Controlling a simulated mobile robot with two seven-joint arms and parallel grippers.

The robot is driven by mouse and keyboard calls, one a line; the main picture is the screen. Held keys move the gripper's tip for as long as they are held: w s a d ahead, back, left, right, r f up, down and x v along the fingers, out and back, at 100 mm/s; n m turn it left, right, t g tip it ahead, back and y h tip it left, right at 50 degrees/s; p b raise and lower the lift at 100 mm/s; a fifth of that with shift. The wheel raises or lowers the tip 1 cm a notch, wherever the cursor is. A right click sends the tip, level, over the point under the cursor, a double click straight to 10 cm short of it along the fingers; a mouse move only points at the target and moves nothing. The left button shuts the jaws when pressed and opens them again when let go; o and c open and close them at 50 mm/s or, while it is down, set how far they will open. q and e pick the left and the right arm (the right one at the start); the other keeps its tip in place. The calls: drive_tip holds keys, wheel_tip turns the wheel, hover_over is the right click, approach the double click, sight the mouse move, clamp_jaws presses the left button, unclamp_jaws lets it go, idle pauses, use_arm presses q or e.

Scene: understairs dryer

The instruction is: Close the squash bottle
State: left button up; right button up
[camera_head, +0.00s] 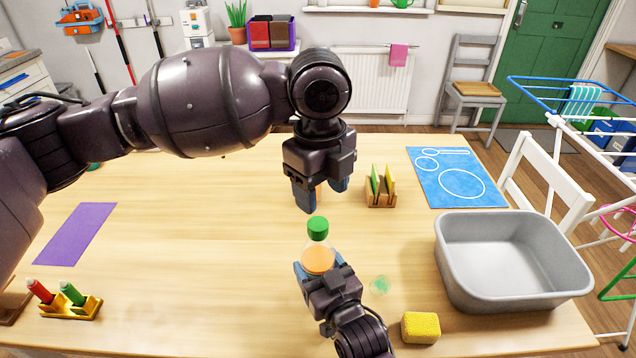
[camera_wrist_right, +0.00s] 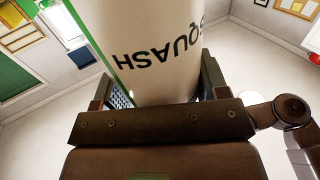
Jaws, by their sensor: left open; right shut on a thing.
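The squash bottle (camera_head: 318,260) stands upright on the table, orange with a green cap (camera_head: 318,228) at its top. I cannot tell how tight the cap sits. My right gripper (camera_head: 324,274) is shut around the bottle's body from the near side. In the right wrist view, the bottle's pale side (camera_wrist_right: 150,45) with the word SQUASH lies between the fingers (camera_wrist_right: 155,90). My left gripper (camera_head: 320,196) points down, open, a little beyond and above the cap, apart from it. A small orange patch shows between its fingers; I cannot tell what it is.
A grey basin (camera_head: 455,265) stands at right, with a yellow sponge (camera_head: 421,327) nearer. A faint green round patch (camera_head: 380,285) lies beside the bottle. A wooden rack (camera_head: 381,200) stands beyond, and a blue mat (camera_head: 457,178) lies far right.

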sight(318, 223)
use_arm(q)
drive_tip(key=n, duration=0.5)
drive_tip(key=shift+r+n, duration=0.15)
drive_tip(key=shift+n, duration=0.25)
drive_tip(key=n, duration=0.5)
drive_tip(key=shift+a+r, duration=0.1)
drive_tip(key=n, duration=0.6)
drive_tip(key=shift+a, duration=0.1)
drive_tip(key=n, duration=0.6)
drive_tip(key=shift+f, duration=4)
